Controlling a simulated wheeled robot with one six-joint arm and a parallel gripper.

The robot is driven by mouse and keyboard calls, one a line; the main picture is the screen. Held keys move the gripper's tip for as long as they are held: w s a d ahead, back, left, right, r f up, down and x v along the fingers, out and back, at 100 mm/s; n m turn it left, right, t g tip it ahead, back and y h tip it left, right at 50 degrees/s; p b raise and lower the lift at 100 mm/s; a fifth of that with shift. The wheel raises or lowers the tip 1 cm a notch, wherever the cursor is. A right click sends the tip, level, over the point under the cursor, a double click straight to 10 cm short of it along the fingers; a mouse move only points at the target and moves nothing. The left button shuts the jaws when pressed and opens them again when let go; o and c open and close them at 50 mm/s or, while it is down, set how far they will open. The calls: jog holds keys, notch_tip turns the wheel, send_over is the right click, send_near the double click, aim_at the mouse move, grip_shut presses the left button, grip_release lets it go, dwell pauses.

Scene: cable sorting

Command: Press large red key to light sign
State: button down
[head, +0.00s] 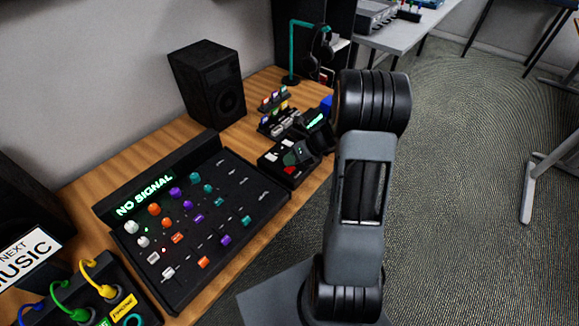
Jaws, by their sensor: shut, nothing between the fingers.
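A small black key box (263,166) sits near the right edge of the wooden desk. A red key (289,170) shows on its right part, small and partly covered. A sign (145,195) on the mixing console glows green and reads "NO SIGNAL".
The mixing console (245,170) with coloured knobs fills the front desk. A black speaker (207,82), a headphone stand (293,50) and a rack of small coloured items (272,100) stand behind. A cable box (85,290) is at lower left. Carpet is open at right.

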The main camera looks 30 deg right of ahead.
jog(key=shift+r, duration=0.1)
notch_tip(320, 180, up, 6)
jog(key=p, duration=0.6)
dwell(0.5)
